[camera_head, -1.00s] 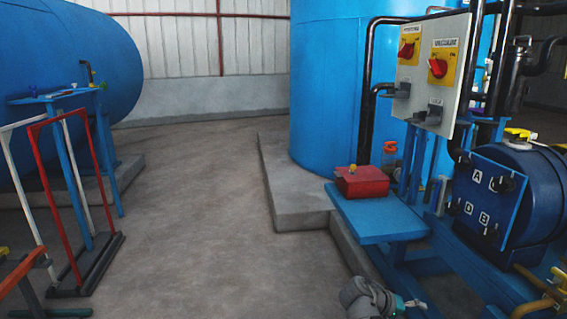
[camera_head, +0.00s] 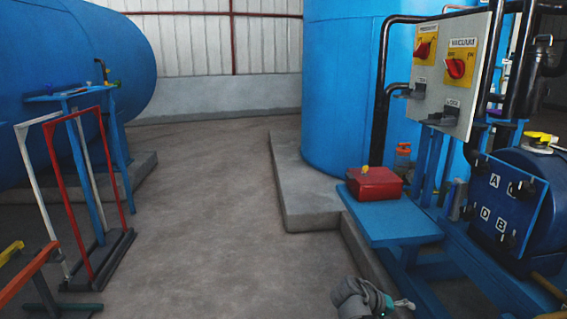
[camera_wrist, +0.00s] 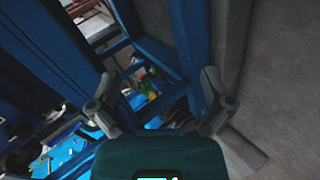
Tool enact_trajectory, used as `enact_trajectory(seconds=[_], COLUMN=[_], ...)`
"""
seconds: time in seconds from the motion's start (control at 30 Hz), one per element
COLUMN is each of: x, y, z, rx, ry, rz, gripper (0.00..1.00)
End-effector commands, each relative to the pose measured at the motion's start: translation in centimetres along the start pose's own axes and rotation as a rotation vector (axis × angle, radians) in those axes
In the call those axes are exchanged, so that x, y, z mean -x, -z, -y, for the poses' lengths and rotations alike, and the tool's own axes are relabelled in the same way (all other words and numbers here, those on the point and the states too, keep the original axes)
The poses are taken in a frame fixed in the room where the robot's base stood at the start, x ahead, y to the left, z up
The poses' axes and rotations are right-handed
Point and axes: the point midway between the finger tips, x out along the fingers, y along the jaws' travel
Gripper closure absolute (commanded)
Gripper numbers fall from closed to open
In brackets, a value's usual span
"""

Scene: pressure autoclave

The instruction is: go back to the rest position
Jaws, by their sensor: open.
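My gripper shows in the wrist view (camera_wrist: 163,108) with its two grey fingers spread apart and nothing between them. Blue frame beams and a dim gap with small colored parts lie beyond the fingers. In the head view, part of my arm shows at the bottom edge, right of centre, beside the blue frame; the fingertips cannot be made out there. The task names no other object.
A blue autoclave vessel (camera_head: 520,205) with lettered clamps and a control panel (camera_head: 447,75) stand at right. A red box (camera_head: 375,184) sits on a blue shelf (camera_head: 395,222). Red and white frames (camera_head: 72,190) stand at left. The middle floor (camera_head: 210,220) is clear.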

Motion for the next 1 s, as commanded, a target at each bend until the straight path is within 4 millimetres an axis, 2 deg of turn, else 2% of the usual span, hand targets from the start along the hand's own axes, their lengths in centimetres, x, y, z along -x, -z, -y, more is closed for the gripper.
enact_trajectory(seconds=[0.07, 0.5, 1.0], x=[0.3, -1.6, -2.7], y=[0.0, 1.2, 1.9], z=[0.3, 1.1, 1.1], rx=[0.009, -0.020, -0.031], ry=[0.006, 0.059, 0.082], rz=[-0.002, 0.010, 0.019], gripper=[0.00, 0.00, 0.00])
